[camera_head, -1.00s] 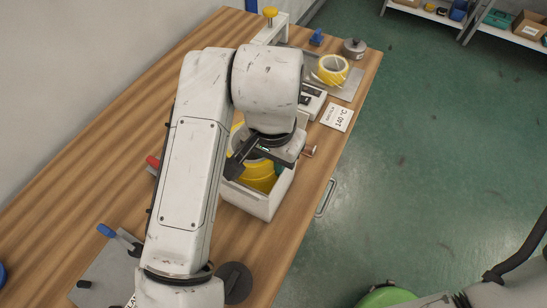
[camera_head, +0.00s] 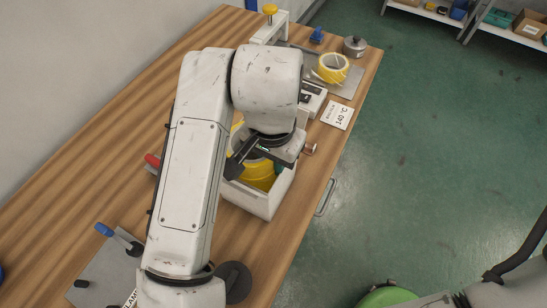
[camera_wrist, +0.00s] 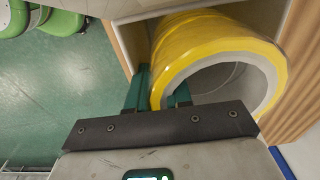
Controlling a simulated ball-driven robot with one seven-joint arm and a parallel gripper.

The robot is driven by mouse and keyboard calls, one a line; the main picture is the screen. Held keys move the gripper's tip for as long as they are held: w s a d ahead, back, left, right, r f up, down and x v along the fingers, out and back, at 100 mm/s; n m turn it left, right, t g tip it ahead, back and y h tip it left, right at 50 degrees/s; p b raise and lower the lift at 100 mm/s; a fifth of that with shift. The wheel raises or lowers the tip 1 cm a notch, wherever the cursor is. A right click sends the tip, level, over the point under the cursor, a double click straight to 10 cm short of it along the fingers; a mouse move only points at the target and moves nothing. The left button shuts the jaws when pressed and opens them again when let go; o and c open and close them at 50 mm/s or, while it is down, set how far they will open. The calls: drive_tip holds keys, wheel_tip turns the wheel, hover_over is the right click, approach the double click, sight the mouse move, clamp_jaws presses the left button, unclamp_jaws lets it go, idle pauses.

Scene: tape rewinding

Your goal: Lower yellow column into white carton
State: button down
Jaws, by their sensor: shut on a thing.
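The yellow column (camera_wrist: 205,45) is a thick hollow roll with a pale grey inner wall. In the wrist view my gripper (camera_wrist: 158,95) is shut on its near wall, one teal finger outside and one inside the hollow. The column also shows in the head view (camera_head: 260,175), partly hidden by my arm, within the white carton (camera_head: 248,201). The carton's walls (camera_wrist: 133,42) rise around the column in the wrist view. Whether the column touches the carton floor is hidden.
The carton stands on a wooden bench (camera_head: 95,165) near its right edge. Behind it are a white device (camera_head: 312,100), a 140 °C card (camera_head: 338,115) and a yellow-and-white tape roll (camera_head: 332,68) on a grey plate. A red-handled tool (camera_head: 152,160) lies left of the carton.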

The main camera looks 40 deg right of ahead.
drive_tip(key=shift+f, duration=0.15)
drive_tip(key=c, duration=0.8)
unclamp_jaws()
drive_tip(key=shift+f, duration=0.15)
drive_tip(key=shift+o, duration=0.2)
drive_tip(key=shift+r+p, duration=2.95)
drive_tip(key=shift+r, duration=0.75)
drive_tip(key=shift+f, duration=0.1)
